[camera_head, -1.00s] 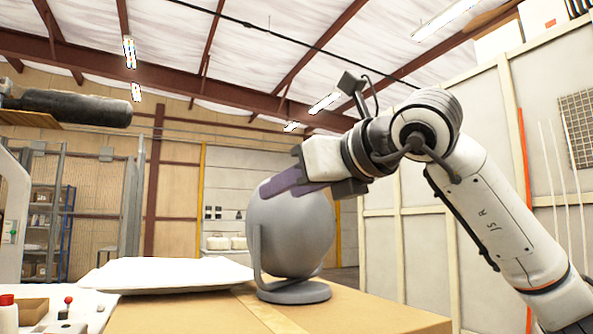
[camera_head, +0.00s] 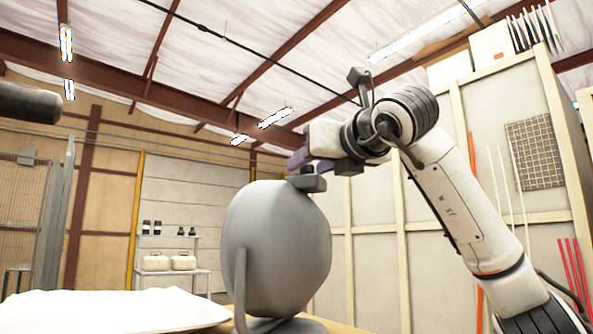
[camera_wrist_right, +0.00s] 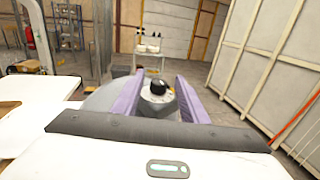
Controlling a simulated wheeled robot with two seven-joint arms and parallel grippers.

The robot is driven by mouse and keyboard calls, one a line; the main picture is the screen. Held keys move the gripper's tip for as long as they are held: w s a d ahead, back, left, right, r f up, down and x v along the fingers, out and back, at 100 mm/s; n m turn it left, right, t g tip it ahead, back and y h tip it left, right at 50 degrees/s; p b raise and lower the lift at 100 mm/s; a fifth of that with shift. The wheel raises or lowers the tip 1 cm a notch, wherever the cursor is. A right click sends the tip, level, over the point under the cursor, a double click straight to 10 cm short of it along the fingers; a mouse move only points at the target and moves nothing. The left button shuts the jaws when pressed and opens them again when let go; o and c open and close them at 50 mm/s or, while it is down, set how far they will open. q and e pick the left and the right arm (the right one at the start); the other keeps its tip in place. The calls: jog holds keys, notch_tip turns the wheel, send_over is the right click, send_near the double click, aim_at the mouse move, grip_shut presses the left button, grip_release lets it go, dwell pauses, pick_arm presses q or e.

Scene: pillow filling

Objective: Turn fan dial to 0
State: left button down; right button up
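The grey rounded fan (camera_head: 275,245) stands on its base in the lower middle of the head view. A small dark control box (camera_head: 310,184) with the black dial (camera_head: 307,170) sits at its top. In the right wrist view the dial (camera_wrist_right: 158,87) is a black knob on a pale round face; its setting is too small to read. My right gripper (camera_head: 308,161) is at the dial from above. Its purple fingers stand apart, one on each side of the knob, in the wrist view (camera_wrist_right: 160,82). I cannot tell whether they touch it. My left gripper is out of view.
A white pillow-like sheet (camera_head: 110,311) lies left of the fan. A dark cylinder (camera_head: 28,102) hangs at the far left. A shelf (camera_head: 172,272) with containers stands behind, and a panelled wall (camera_head: 375,260) is at the right.

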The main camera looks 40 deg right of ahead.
jog(key=x, duration=0.5)
jog(key=shift+w+d, duration=0.1)
jog(key=shift+w, duration=0.25)
grip_shut()
